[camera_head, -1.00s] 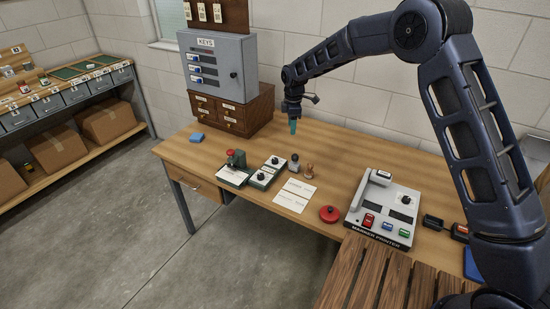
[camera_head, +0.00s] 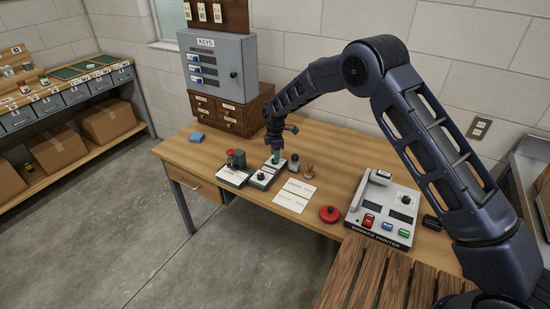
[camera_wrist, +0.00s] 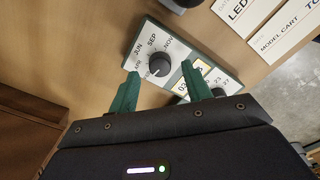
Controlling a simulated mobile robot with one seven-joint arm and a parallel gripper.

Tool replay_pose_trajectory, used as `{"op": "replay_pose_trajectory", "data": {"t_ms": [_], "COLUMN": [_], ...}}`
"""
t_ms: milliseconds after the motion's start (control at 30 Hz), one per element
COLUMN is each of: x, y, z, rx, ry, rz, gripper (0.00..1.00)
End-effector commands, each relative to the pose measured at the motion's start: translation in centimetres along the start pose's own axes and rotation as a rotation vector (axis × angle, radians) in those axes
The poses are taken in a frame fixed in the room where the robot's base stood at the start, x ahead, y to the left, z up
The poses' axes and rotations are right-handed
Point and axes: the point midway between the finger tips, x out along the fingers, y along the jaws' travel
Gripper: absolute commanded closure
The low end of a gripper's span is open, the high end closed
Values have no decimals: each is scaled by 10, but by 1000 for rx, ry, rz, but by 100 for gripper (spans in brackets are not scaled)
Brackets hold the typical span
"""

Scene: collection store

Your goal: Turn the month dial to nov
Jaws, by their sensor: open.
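The month dial (camera_wrist: 160,64) is a dark round knob on a white plate in the wrist view. Month labels including APR, JUN, SEP and NOV ring it; NOV is at its upper right. I cannot tell surely which label its pointer faces. My gripper (camera_wrist: 160,69) is open, its two green fingertips on either side of the knob in the picture, with no clear contact. In the head view my gripper (camera_head: 276,157) is over the rear part of the green-based dial unit (camera_head: 252,184) and hides that dial. A front knob (camera_head: 264,175) of the unit shows.
A red-handled stamp device (camera_head: 236,160) stands left of the unit. A dark-handled stamp (camera_head: 293,161) and a wooden one (camera_head: 309,170) stand close on the right. White cards (camera_head: 290,201), a red round object (camera_head: 330,214) and the marker printer (camera_head: 385,210) lie farther right.

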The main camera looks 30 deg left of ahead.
Motion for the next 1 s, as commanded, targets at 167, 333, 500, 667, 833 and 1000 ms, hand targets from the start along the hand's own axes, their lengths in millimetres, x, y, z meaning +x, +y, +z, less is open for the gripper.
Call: {"op": "replay_pose_trajectory", "data": {"t_ms": [167,333,500,667,833,1000], "x": [16,21,21,21,21,21], "y": [0,0,0,0,0,0], "z": [0,0,0,0,0,0], "rx": [0,1,1,0,0,11], "ry": [-1,0,0,0,0,0], "rz": [-1,0,0,0,0,0], "gripper": [51,51,51,73,96,96]}}
